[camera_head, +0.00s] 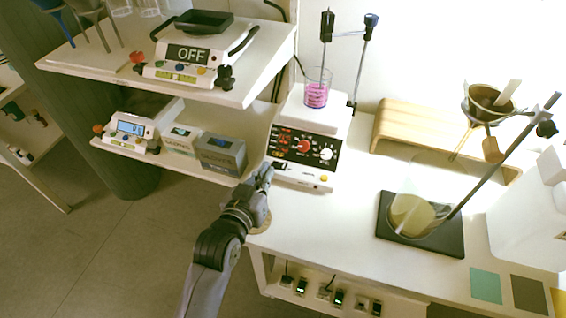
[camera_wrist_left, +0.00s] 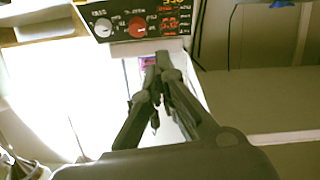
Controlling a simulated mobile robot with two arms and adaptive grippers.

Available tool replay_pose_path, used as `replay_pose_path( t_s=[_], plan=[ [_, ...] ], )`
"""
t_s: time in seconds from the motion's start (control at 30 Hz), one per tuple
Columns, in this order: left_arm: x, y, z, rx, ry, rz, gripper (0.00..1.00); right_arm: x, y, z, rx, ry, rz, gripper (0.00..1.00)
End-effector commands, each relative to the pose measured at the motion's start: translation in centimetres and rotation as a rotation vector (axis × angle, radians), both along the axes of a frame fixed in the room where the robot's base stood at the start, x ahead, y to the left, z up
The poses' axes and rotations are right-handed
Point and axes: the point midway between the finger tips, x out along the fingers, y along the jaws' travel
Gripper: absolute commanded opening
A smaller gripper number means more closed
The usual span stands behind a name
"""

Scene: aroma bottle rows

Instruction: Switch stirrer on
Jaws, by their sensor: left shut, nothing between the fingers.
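The stirrer (camera_head: 305,158) is a white device with a black panel, glowing red digits, a red knob and a white knob. A beaker of pink liquid (camera_head: 317,94) stands on its plate. A small dark switch (camera_head: 280,166) shows at the left of its white front strip. My left gripper (camera_head: 267,170) is shut and empty, its tips close to that strip's left end; contact cannot be told. In the left wrist view the stirrer's panel (camera_wrist_left: 140,22) appears upside down, beyond the closed fingertips (camera_wrist_left: 160,62). The fingers hide part of the front strip. My right gripper is out of view.
A grey box (camera_head: 221,153) and a scale (camera_head: 133,130) sit on the lower shelf at left, near my arm. A device reading OFF (camera_head: 190,58) stands above. A flask (camera_head: 410,214) on a black plate and a wooden stand (camera_head: 440,130) are at right.

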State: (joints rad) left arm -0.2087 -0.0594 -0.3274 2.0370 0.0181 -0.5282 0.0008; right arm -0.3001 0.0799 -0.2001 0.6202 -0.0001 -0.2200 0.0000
Motion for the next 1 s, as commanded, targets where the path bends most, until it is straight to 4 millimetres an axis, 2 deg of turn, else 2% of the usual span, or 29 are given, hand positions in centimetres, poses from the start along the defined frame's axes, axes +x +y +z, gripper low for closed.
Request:
replay_pose_path(
  t_s=[0.27,0.37,0.83,0.9,1.0],
  plan=[
    [0.4,-0.1,-0.2,0.001,0.003,0.001,0.00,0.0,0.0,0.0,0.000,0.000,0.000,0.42],
    [1.5,-0.5,-0.4,0.001,0.001,0.001,0.00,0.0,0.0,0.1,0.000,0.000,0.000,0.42],
    [9.4,-3.4,-2.5,0.001,0.004,0.000,0.00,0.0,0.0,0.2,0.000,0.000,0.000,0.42],
    [9.0,-3.5,-4.2,0.004,0.010,0.001,0.00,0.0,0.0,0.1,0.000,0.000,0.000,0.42],
    [9.0,-3.6,-5.3,0.002,0.006,0.000,0.00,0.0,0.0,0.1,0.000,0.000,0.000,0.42]
  ],
)
